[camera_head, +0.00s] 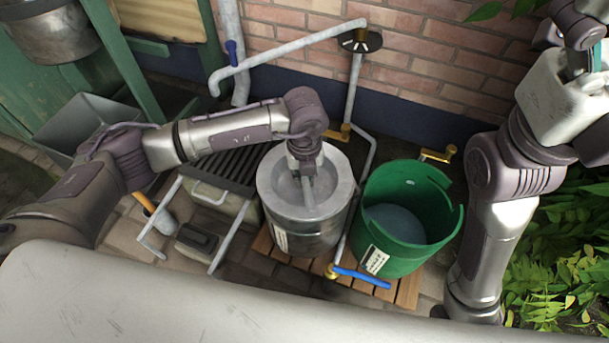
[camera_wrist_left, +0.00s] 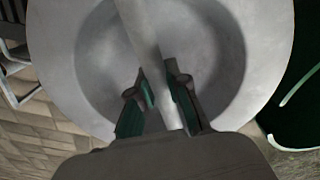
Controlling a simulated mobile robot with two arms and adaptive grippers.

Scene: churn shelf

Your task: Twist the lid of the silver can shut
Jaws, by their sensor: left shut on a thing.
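The silver can (camera_head: 318,238) stands upright on a wooden slatted base. Its round grey lid (camera_head: 275,190) sits on top, with a recessed middle crossed by a bar handle (camera_head: 308,197). The lid (camera_wrist_left: 275,40) and the bar (camera_wrist_left: 138,25) fill much of the left wrist view. My left gripper (camera_head: 306,172) points down into the recess. Its green-padded fingers (camera_wrist_left: 165,92) are on both sides of the bar and shut on it. They hide part of the bar. My right gripper (camera_head: 594,58) is at the top right, partly cut off, beside a white container; its grip is unclear.
A green bucket (camera_head: 432,260) stands close to the can's right. The white container (camera_head: 560,105) is raised at the right. A grey pipe (camera_head: 290,48) runs above and behind. A blue-handled valve (camera_head: 362,278) lies low in front. A grey bin (camera_head: 85,120) stands left.

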